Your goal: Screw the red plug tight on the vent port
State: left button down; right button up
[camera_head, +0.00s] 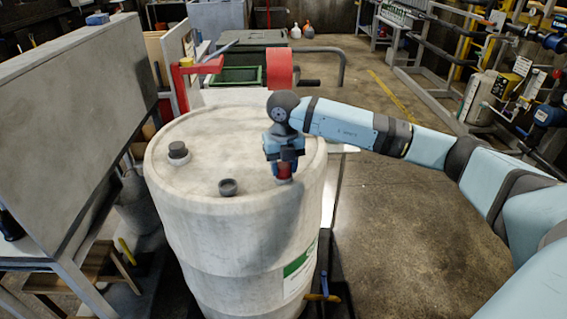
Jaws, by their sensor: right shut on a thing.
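A large off-white drum (215,238) stands upright in the middle of the view. The red plug (284,171) is at the right side of the drum's top, between the fingers of my right gripper (284,165). The gripper points down and is shut on the plug. The plug's lower end meets a pale fitting on the drum lid; the vent port under it is mostly hidden. I cannot tell whether the plug is seated or how far its thread is in. My left gripper is not in view.
Two dark fittings, a capped one (178,150) and a short open-looking one (228,187), stand on the drum's top. A grey panel (75,120) rises close on the left. A red wheel-like part (280,70) is behind the drum. Bare floor lies to the right.

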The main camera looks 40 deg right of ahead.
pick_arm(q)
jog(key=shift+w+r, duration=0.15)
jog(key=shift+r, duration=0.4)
pick_arm(e)
jog(key=shift+s+f+m, duration=0.1)
jog(key=shift+m, duration=1)
jog(key=shift+m+p, duration=0.7)
jog(key=shift+m, duration=0.5)
jog(key=m, duration=0.2)
jog(key=shift+m+p, duration=0.3)
jog(key=shift+m, duration=0.1)
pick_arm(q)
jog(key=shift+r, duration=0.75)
pick_arm(e)
jog(key=o, duration=1.1)
jog(key=shift+c, duration=0.4)
